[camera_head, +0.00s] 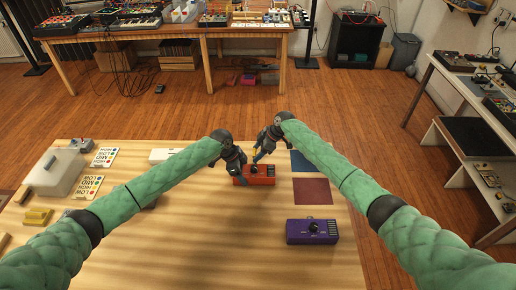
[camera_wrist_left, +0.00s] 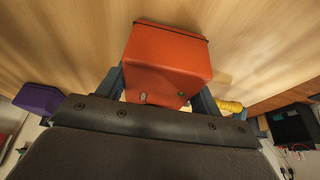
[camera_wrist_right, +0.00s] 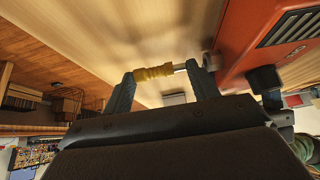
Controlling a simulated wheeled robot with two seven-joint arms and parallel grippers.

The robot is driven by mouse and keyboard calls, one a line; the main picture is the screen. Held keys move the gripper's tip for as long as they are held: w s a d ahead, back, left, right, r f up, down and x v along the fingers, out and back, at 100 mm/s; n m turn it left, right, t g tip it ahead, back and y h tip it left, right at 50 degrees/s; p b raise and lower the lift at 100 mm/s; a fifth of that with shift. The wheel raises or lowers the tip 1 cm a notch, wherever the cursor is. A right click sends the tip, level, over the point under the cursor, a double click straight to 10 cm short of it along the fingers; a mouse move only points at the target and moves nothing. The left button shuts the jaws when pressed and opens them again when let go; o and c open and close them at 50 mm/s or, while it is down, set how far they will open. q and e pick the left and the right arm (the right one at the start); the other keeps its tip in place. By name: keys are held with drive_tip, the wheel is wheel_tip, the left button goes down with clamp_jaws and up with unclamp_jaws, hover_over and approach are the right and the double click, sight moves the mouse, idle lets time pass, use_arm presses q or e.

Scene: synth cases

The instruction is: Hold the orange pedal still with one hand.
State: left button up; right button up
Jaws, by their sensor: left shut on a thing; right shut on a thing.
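The orange pedal (camera_head: 262,175) stands on the wooden table near its far edge. My left gripper (camera_head: 240,177) is shut on it from the left; in the left wrist view the pedal's orange body (camera_wrist_left: 168,60) sits between the two fingers. My right gripper (camera_head: 256,160) is shut on a yellow ribbed plug (camera_wrist_right: 153,72) just beyond the pedal. The plug's silver shaft points at a socket on the pedal's side (camera_wrist_right: 209,61). I cannot tell how far the shaft is in. The plug also shows in the left wrist view (camera_wrist_left: 230,106).
A purple pedal (camera_head: 312,231) stands nearer on the right. A dark red mat (camera_head: 312,191) and a blue mat (camera_head: 302,161) lie right of the orange pedal. The front middle is clear.

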drive_tip(key=shift+s, duration=0.45)
drive_tip(key=shift+s, duration=0.45)
idle(1.7)
